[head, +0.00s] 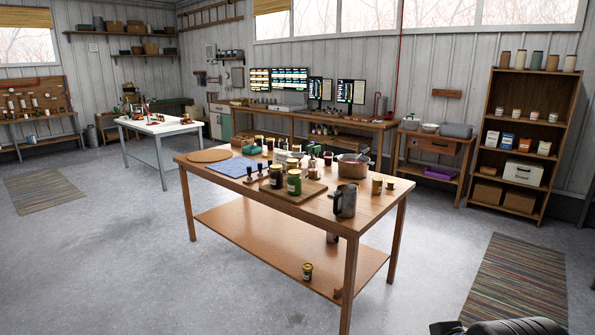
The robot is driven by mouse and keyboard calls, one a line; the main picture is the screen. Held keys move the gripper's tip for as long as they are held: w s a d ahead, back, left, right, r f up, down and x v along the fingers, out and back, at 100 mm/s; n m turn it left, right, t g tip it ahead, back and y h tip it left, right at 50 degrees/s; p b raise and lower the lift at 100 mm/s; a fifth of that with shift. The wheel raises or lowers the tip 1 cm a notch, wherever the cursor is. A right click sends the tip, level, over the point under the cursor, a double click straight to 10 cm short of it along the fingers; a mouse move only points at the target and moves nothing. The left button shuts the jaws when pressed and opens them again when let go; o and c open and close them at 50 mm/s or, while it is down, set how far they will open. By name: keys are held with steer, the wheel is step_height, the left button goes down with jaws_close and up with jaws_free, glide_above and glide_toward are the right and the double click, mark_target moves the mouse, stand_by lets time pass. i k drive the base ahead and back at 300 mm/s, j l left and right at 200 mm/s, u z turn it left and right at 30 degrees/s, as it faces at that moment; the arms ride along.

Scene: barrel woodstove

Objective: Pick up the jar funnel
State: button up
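I cannot make out the jar funnel for certain; the things on the wooden worktable (336,212) are small and crowded. On its top are a wooden tray (290,197) with dark green lidded jars (294,182), a reddish pot (353,167) with a utensil in it, a grey metal pitcher (345,201) near the front corner, and several small jars and tools. A dark part, probably of my arm, shows at the bottom right edge. My gripper's fingers do not show, and nothing held is visible.
A blue cloth (231,167) and a round board (209,155) lie at the table's left end. A small jar (307,271) is on the lower shelf (285,247). A white table (160,126) stands behind left, a bookcase (525,130) at right. The floor in front is clear.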

mark_target(299, 155)
steer(key=i+l+z, duration=0.55)
steer(key=i+z, duration=0.25)
steer(key=i+l+z, duration=0.1)
steer(key=i+z, duration=0.25)
steer(key=i, duration=0.15)
steer(key=i+z, duration=0.2)
steer(key=i, duration=1.8)
steer(key=i+u, duration=0.2)
steer(key=i, duration=0.5)
steer(key=i+u, duration=0.2)
steer(key=i, duration=0.45)
steer(key=i+l+u, duration=0.2)
steer(key=i, duration=0.5)
steer(key=i+j+u, duration=0.15)
steer(key=i+u, duration=0.7)
steer(key=i, duration=0.15)
steer(key=i+l+u, duration=0.2)
steer(key=i+u, duration=0.25)
steer(key=i+l+u, duration=0.4)
steer(key=i, duration=0.15)
steer(key=i+j+u, duration=0.1)
steer(key=i+u, duration=0.4)
steer(key=i+l+u, duration=0.15)
steer(key=i+u, duration=0.3)
steer(key=i, duration=0.15)
steer(key=i+l+u, duration=0.3)
steer(key=i+u, duration=0.2)
steer(key=i, duration=0.1)
